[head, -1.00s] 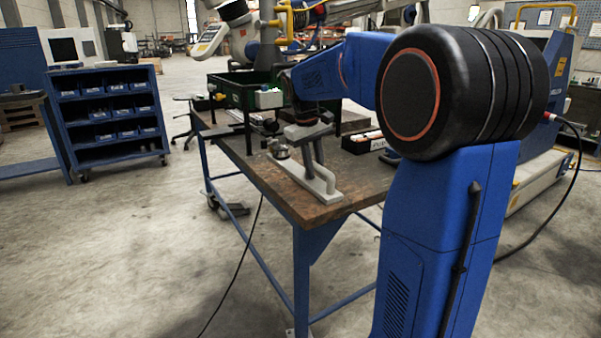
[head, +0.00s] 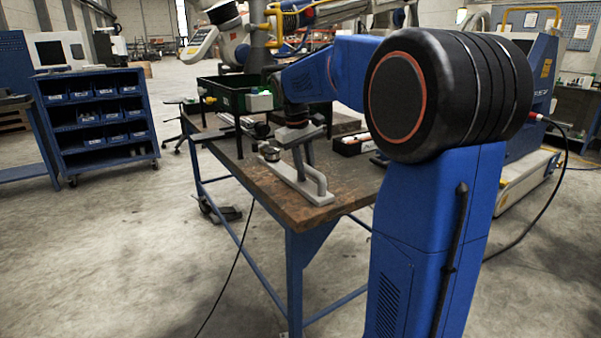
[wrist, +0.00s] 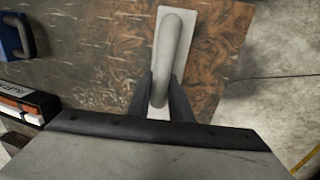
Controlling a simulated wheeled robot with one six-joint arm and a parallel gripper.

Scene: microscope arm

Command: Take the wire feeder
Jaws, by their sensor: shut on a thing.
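A light grey metal piece with a flat base plate and a curved round handle (head: 318,181) stands on the worktable; I cannot tell for sure that it is the wire feeder. In the wrist view the handle (wrist: 171,48) rises from the long pale plate (wrist: 191,18). My gripper (wrist: 160,98) has one dark finger on each side of the handle's near end and is shut on it. In the head view my gripper (head: 305,160) points down over the piece. The plate appears to rest on the table. The handle's gripped part is partly hidden.
The brown worktable (head: 345,196) has bare top near its front corner. A dark green crate (head: 225,92) stands behind, with a small white box (head: 259,102) showing green light. A box of small parts (head: 355,145) lies right. A blue bin rack (head: 97,125) stands far left.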

